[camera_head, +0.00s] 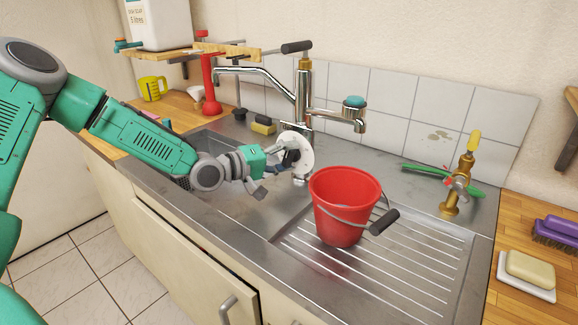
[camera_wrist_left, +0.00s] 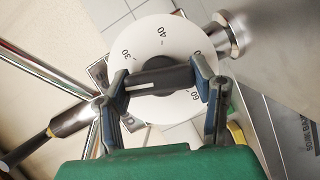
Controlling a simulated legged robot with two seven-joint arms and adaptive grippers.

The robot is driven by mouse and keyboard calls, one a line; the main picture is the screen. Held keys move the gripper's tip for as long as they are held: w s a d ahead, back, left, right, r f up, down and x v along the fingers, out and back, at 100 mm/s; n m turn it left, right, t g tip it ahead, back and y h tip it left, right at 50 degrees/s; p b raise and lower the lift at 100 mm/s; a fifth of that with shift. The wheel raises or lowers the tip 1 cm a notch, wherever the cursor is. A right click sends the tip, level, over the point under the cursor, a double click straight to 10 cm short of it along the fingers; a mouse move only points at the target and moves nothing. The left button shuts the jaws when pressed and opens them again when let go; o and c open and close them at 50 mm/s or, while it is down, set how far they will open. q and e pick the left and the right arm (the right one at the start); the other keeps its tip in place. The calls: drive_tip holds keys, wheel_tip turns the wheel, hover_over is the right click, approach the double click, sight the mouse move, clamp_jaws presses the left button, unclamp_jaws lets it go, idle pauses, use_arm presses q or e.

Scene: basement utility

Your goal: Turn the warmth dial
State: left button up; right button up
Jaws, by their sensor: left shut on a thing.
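The warmth dial (camera_wrist_left: 158,48) is a white disc with numbers such as 30, 40 and 60 and a dark bar-shaped grip across its middle. My left gripper (camera_wrist_left: 160,82) is shut on the dark grip, one finger at each end. In the head view the left gripper (camera_head: 285,158) reaches over the sink to the dial and partly covers it. My right gripper is not in view.
A red bucket (camera_head: 341,205) stands on the drainer right of my left gripper. A brass tap (camera_head: 459,180) and a green brush (camera_head: 440,178) are farther right. A soap dish (camera_head: 526,287) lies on the wooden counter. A shelf with a white canister (camera_head: 158,22) is at upper left.

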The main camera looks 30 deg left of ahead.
use_arm(q)
drive_tip(key=shift+a+f+n+t+h+b, duration=0.1)
drive_tip(key=shift+n+t+h+b, duration=0.15)
drive_tip(key=shift+n+b, duration=0.5)
drive_tip(key=shift+a+f+n+t+h+b, duration=0.1)
drive_tip(key=shift+n+t+h+b, duration=0.15)
drive_tip(key=shift+n+b, duration=0.5)
drive_tip(key=o, duration=1.2)
drive_tip(key=shift+c, duration=0.2)
drive_tip(key=shift+a, duration=0.15)
